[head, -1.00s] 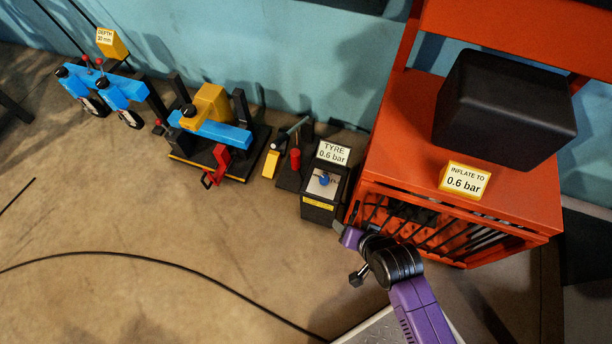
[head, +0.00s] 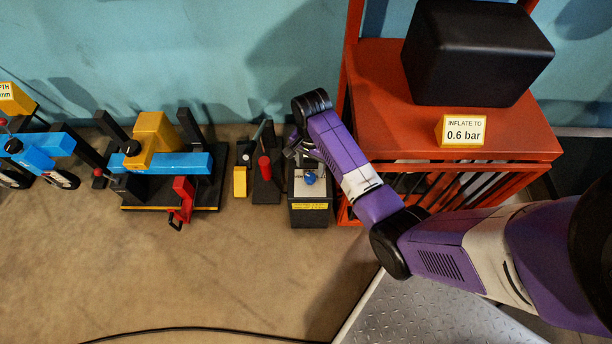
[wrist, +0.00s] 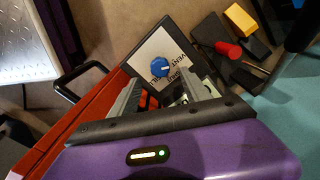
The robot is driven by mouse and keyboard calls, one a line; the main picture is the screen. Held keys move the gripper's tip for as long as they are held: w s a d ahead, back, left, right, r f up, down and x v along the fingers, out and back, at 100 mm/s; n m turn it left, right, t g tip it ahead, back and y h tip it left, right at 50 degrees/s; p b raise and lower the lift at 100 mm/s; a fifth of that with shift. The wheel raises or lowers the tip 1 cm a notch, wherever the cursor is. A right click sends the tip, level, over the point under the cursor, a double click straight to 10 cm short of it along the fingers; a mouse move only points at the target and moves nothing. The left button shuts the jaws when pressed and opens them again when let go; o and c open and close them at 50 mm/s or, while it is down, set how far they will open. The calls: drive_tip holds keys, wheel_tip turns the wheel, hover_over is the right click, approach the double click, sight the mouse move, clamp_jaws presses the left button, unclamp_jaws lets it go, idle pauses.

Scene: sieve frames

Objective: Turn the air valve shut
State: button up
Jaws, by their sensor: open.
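The air valve is a blue knob (head: 309,177) on the pale lettered top plate of a black box (head: 310,216). It also shows in the wrist view (wrist: 160,67), with part of the lettering covered by my fingers. My gripper (head: 301,149) is close above the back of the box in the head view, partly hidden by my arm. In the wrist view my gripper (wrist: 163,80) is open and empty, its two fingers spread toward the plate. The knob lies in line with the gap between them; I cannot tell how far beyond the tips.
An orange cabinet (head: 455,148) stands right of the box, with an "inflate to 0.6 bar" sign (head: 463,131) and a black block (head: 478,52). Left of the box are a red-handled lever (head: 265,167) and a blue and yellow clamp rig (head: 165,160).

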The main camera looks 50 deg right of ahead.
sight(310, 177)
wheel_tip(310, 177, down, 6)
drive_tip(key=shift+f+b, duration=0.1)
drive_tip(key=shift+b, duration=1.05)
clamp_jaws()
